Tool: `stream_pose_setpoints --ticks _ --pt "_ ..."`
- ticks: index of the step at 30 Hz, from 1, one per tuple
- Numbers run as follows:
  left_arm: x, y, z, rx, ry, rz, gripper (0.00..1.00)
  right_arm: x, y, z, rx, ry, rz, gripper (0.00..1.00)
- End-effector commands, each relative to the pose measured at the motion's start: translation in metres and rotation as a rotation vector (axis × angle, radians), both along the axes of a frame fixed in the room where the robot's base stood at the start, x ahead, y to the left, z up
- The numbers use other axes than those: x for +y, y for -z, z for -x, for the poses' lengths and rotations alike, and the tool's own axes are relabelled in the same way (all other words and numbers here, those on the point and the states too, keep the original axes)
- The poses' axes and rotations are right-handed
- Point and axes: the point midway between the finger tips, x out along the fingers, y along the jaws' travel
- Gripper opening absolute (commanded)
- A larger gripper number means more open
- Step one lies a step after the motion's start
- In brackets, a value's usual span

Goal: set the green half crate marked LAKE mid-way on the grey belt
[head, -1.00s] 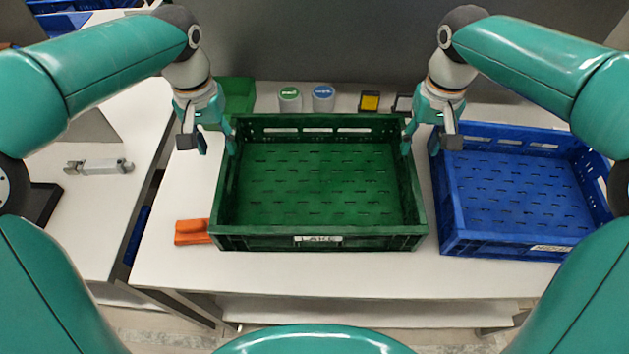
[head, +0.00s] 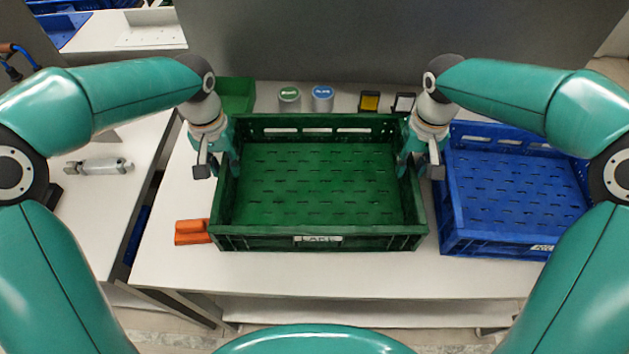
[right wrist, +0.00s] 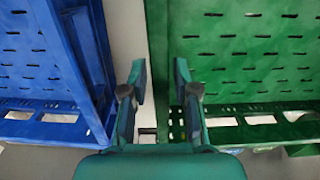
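The green half crate (head: 320,242) with a LAKE label on its front wall stands empty on the white table, and its side wall also shows in the right wrist view (right wrist: 157,60). My left gripper (head: 221,163) is low at the crate's left wall and looks open. My right gripper (head: 414,158) is at the right wall; in the right wrist view the open fingers (right wrist: 160,82) stand apart, one on each side of that wall. I cannot make out the grey belt in these views.
A blue crate (head: 500,240) stands close to the right of the green one. Two cans (head: 322,97), a small green bin (head: 236,95) and small boxes (head: 370,101) are behind it. An orange object (head: 192,232) lies at front left. The table's front strip is clear.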

Motion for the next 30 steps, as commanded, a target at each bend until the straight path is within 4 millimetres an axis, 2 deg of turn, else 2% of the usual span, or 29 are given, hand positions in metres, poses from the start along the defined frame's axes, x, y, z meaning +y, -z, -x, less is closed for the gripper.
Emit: stream_pose_setpoints --ticks 1,4,22,30 --pt "0.0 0.0 0.0 0.0 0.0 0.0 0.16 0.0 0.0 0.0 0.0 0.0 0.0 0.16" --pt "0.0 0.0 0.0 0.0 0.0 0.0 0.0 0.0 0.0 0.0 0.0 0.0 0.0 0.0" --pt "0.001 -0.003 0.0 -0.002 -0.002 0.0 0.0 0.001 -0.003 -0.001 -0.001 -0.001 0.0 0.0" --pt "0.001 -0.021 0.0 -0.002 -0.002 0.0 0.0 0.001 -0.02 -0.001 -0.001 -0.002 0.0 0.0"
